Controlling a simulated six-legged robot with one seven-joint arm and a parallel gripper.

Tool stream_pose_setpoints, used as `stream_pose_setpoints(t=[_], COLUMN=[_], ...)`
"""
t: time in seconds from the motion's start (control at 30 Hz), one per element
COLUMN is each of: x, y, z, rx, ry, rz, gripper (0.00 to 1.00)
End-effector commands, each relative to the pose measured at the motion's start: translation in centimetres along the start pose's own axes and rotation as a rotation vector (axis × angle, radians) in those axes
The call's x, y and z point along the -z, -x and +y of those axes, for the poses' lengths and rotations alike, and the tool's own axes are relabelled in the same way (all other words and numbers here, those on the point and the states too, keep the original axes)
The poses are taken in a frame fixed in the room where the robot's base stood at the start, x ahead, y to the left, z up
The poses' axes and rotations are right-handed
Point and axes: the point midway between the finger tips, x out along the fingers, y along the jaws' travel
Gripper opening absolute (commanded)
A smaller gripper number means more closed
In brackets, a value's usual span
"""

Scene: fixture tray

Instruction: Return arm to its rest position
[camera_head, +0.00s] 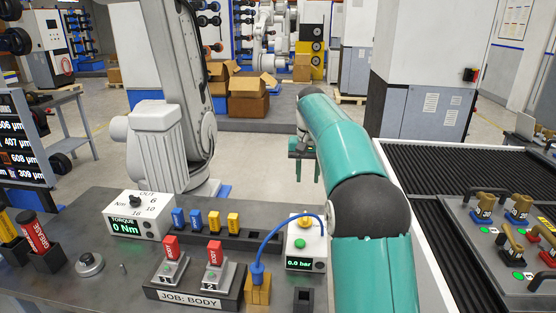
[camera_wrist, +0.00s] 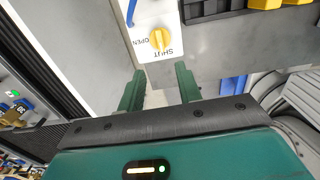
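My gripper (camera_head: 307,172) hangs at the end of my teal arm, beyond the far edge of the bench in the head view, with its fingers pointing down. In the wrist view its two green fingers (camera_wrist: 160,88) are apart with nothing between them. My arm reaches forward between the bench and the black conveyor and hides part of the scene. A white valve box (camera_head: 292,246) with a yellow knob and a "0.0 bar" display stands on the bench, nearer than the gripper. In the wrist view the yellow knob (camera_wrist: 160,40) shows beside "SHUT" and "OPEN" labels, apart from the fingers.
The dark bench (camera_head: 95,215) carries a torque box (camera_head: 140,216) reading 0 Nm, blue and yellow pieces in a rack, and a "JOB: BODY" fixture (camera_head: 192,298) with two red-topped parts. A tray (camera_head: 480,262) with several valves lies on the conveyor (camera_head: 440,170). A white arm stands behind the bench.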

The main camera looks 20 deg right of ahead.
Motion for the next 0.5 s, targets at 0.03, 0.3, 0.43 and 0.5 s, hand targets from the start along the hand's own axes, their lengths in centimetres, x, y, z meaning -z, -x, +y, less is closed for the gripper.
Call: stream_pose_setpoints(t=[0.03,0.3,0.43,0.5], x=[0.0,-3.4,-7.2,-9.4], y=[0.0,2.6,4.5,5.3], z=[0.0,-0.7,-1.2,-1.4], rx=[0.000,0.009,0.018,0.023], ry=[0.000,0.037,0.078,0.098], rz=[0.000,0.050,0.100,0.127], gripper=[0.35,0.35,0.35,0.35])
